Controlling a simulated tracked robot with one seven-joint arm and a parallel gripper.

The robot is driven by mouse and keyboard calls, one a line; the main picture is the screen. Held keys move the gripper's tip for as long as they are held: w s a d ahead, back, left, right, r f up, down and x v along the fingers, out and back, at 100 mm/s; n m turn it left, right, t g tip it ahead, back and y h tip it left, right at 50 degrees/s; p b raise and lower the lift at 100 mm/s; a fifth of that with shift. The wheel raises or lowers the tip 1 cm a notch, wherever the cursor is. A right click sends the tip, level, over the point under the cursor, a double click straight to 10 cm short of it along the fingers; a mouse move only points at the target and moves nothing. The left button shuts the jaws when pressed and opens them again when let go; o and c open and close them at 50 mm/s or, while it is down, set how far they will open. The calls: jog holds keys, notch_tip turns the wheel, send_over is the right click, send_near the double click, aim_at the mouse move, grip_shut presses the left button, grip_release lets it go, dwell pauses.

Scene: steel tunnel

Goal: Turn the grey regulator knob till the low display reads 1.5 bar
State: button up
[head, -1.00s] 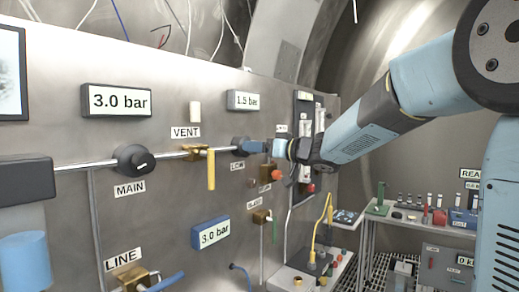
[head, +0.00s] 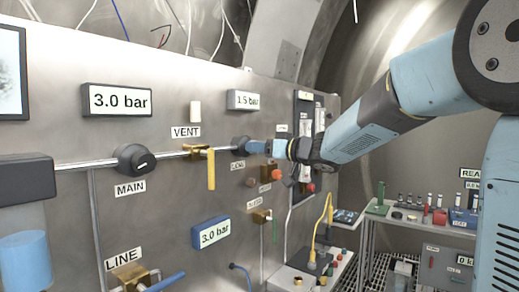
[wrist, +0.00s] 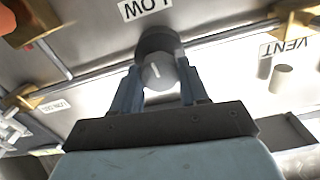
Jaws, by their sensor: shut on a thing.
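The grey regulator knob (head: 241,146) sits on the panel's pipe above the LOW label (head: 238,165). The low display (head: 243,100) above it reads 1.5 bar. My gripper (head: 258,147) reaches the knob from the right. In the wrist view my gripper (wrist: 158,88) has its two blue fingers on either side of the round knob (wrist: 158,48), shut on it. A white mark shows on the knob's face between the fingers. The fingertips are partly hidden against the knob's sides.
A brass VENT valve with a yellow handle (head: 211,168) is left of the knob. The black MAIN knob (head: 136,160) and a 3.0 bar display (head: 117,100) are farther left. A blue-framed 3.0 bar display (head: 211,232) is below. An orange-red knob (head: 278,174) is below my gripper.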

jog(key=o, duration=1.1)
jog(key=shift+c, duration=0.2)
jog(key=shift+d, duration=0.1)
jog(key=v, duration=1.3)
jog(key=shift+s+d, duration=0.2)
jog(key=s+d+f+m+t+h, duration=0.2)
jog(key=s+d+m+h, duration=0.1)
jog(key=d+m+h, duration=0.3)
jog(key=s+d+f+m+t+h, duration=0.2)
jog(key=d+m+h, duration=0.1)
jog(key=d+h, duration=0.5)
jog(key=s+a+f+g, duration=0.1)
jog(key=s+f+g, duration=0.3)
jog(key=s+f, duration=0.3)
jog(key=s+a+f+g, duration=0.2)
jog(key=s+f+g, duration=0.3)
jog(key=s, duration=0.8)
notch_tip(320, 180, down, 3)
jog(key=shift+a+r, duration=0.2)
jog(key=shift+a, duration=0.1)
